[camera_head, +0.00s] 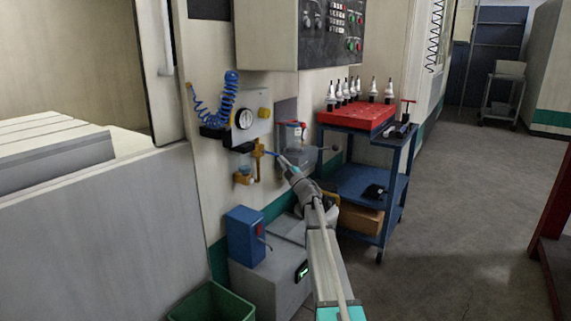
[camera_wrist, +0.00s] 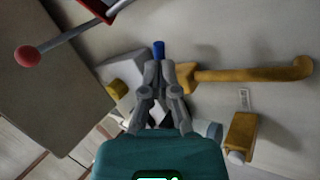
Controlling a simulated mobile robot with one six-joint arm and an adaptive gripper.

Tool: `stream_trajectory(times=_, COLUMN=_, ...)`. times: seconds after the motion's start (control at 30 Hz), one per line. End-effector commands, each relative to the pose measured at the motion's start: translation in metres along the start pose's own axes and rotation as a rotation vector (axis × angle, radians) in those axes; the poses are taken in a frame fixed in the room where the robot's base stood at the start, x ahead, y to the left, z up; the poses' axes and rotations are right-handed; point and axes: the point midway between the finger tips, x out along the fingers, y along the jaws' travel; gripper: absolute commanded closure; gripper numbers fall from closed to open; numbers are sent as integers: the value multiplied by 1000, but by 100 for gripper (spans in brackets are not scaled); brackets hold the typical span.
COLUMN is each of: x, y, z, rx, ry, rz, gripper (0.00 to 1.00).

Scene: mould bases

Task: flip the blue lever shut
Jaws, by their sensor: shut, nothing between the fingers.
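The blue lever (camera_wrist: 158,48) shows in the wrist view as a short blue piece just past my fingertips, beside the brass valve and pipe (camera_wrist: 250,75). In the head view the blue lever (camera_head: 271,153) is a small blue bit to the right of the brass valve (camera_head: 258,150) on the machine's side. My gripper (camera_wrist: 158,75) is shut and empty, its tips close to or touching the lever; I cannot tell which. In the head view my gripper (camera_head: 284,163) reaches in from the lower right. The lever's pivot is partly hidden by the fingers.
A rod with a red ball end (camera_wrist: 27,56) crosses the upper left of the wrist view. A blue box (camera_head: 244,235) stands below. A blue cart (camera_head: 354,181) with a red tool tray is to the right.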

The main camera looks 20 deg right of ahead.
Motion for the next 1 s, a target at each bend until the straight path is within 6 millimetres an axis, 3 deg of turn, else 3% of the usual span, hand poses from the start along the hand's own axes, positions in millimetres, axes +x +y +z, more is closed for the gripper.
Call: stream_trajectory(times=1.0, x=5, y=5, z=1, rx=-69, ry=47, rz=0, gripper=100)
